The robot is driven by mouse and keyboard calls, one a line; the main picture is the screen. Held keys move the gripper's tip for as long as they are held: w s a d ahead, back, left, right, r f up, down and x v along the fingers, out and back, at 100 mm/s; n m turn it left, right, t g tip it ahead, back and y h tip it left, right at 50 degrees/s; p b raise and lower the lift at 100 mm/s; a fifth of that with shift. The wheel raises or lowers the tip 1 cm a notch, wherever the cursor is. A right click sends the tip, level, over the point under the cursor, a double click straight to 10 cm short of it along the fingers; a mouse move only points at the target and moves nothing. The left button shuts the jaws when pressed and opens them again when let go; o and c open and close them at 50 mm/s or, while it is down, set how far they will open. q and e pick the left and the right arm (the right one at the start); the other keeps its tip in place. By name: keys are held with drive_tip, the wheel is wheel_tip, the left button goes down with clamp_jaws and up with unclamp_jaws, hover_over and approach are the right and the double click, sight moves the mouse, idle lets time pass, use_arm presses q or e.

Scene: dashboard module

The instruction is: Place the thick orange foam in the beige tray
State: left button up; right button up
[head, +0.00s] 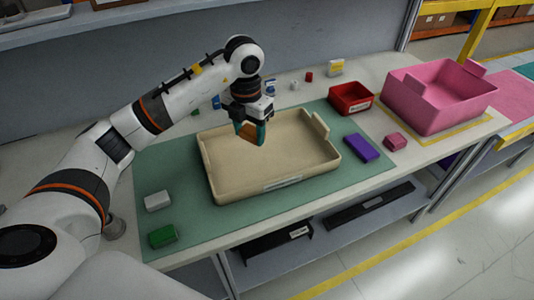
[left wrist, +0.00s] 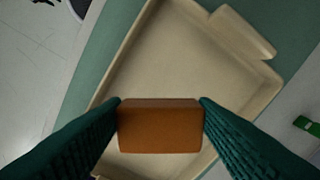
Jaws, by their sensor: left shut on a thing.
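The beige tray (head: 235,183) lies on the green mat in the middle of the table, and it also shows in the left wrist view (left wrist: 185,65). My left gripper (head: 252,135) is above the back part of the tray. Its teal fingers are shut on the thick orange foam (left wrist: 160,126), a block seen between both fingertips in the left wrist view. In the head view the foam (head: 246,131) is mostly hidden by the fingers. The tray floor that shows is empty. My right gripper is not in view.
On the mat lie a white block (head: 158,201), a green block (head: 162,236) and a purple block (head: 361,148). A red bin (head: 350,98), a pink block (head: 395,142) and a large pink crate (head: 437,97) stand at the right. Several small items are behind the tray.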

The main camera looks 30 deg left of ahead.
sight(241, 129)
use_arm(q)
drive_tip(key=a+n, duration=0.1)
drive_tip(key=n, duration=0.4)
drive_tip(key=a+f+n, duration=0.1)
drive_tip(key=n, duration=0.1)
drive_tip(key=shift+w+a+f, duration=0.1)
drive_tip(key=shift+w+a, duration=0.25)
drive_tip(key=shift+w, duration=0.05)
drive_tip(key=f+n, duration=0.1)
drive_tip(key=f, duration=0.1)
drive_tip(key=a+f+n, duration=0.1)
drive_tip(key=f+n, duration=0.1)
drive_tip(key=f+n+p, duration=0.1)
drive_tip(key=shift+a+f, duration=0.25)
drive_tip(key=shift+f, duration=0.15)
drive_tip(key=shift+w+f, duration=0.1)
drive_tip(key=shift+f, duration=2.3)
drive_tip(key=shift+f, duration=0.1)
drive_tip(key=o, duration=0.9)
drive_tip(key=shift+o, duration=0.2)
